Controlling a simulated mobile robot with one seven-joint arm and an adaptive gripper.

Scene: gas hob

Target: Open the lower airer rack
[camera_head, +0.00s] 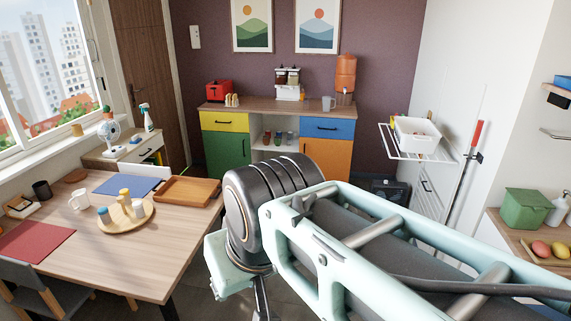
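The airer is on the white wall panel at the right. Its upper rack (396,146) is a white wire frame that stands out level from the wall. Below it, the lower rack (428,203) shows as white bars lying steeply, close to the wall, with a small dark handle (426,185). My arm hides its lower part. My gripper cannot be made out; my large arm link and dark joint fill the lower middle, and the parts beneath the joint are cut off by the bottom edge.
A white tub (417,134) sits on the upper rack. A red-handled pole (477,134) leans at the wall right of the airer. A dark crate (388,190) stands on the floor beside the cabinet (325,155). A dining table (150,262) takes up the left, a counter (500,222) the right.

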